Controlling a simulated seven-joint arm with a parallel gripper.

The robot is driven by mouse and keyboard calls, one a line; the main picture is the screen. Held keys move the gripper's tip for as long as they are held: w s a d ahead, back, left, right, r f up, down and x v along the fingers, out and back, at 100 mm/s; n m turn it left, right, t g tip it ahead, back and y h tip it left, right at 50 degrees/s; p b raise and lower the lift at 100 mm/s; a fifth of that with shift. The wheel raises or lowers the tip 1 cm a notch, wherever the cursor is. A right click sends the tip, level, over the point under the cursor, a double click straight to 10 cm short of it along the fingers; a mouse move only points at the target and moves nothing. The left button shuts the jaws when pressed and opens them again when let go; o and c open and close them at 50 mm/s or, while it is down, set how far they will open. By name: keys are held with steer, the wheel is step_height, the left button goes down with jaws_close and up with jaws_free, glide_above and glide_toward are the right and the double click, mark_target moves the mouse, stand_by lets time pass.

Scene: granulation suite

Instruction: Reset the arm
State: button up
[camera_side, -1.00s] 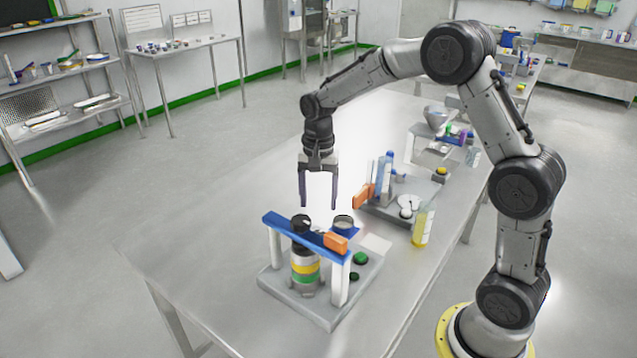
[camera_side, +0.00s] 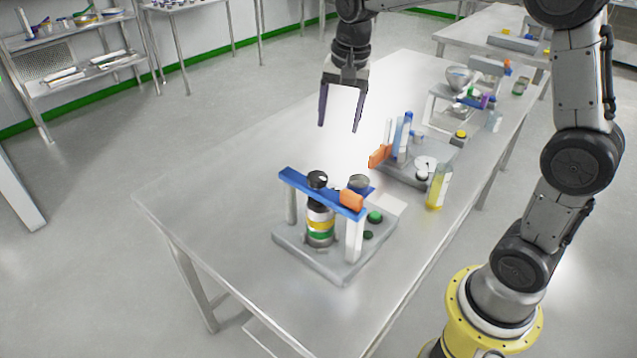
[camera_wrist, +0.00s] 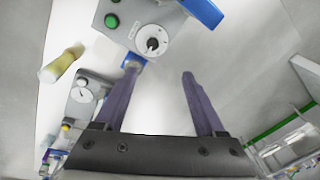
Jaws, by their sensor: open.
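My gripper (camera_side: 341,112) is open and empty. It hangs pointing down over the steel table (camera_side: 220,190), well above and behind the blue-topped fixture (camera_side: 325,195). In the wrist view the two fingers (camera_wrist: 158,78) are spread apart with nothing between them. The fixture has a grey base, white posts, an orange block on its blue bar, and a dark-capped stack with yellow and green bands under the bar. In the wrist view its base shows at the top with a green button (camera_wrist: 111,21) and a dial (camera_wrist: 152,39).
A second grey station (camera_side: 415,165) with an orange block and blue upright stands behind the fixture. A bottle of yellow liquid (camera_side: 438,187) is beside it. A bowl (camera_side: 459,77) and small items are farther back. The table's left side is clear.

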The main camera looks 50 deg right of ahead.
steer(key=s+a+r+n+t, duration=0.2)
steer(key=s+r, duration=0.1)
steer(key=s, duration=0.4)
steer(key=s+a+r+n+t, duration=0.1)
steer(key=s+a+r+n, duration=0.1)
steer(key=s+r, duration=0.3)
steer(key=s+f+n+t, duration=0.1)
steer(key=s+f+n, duration=0.6)
steer(key=s, duration=0.4)
steer(key=shift+s+a+f+n, duration=0.25)
steer(key=shift+a+n, duration=0.2)
steer(key=shift+n, duration=0.15)
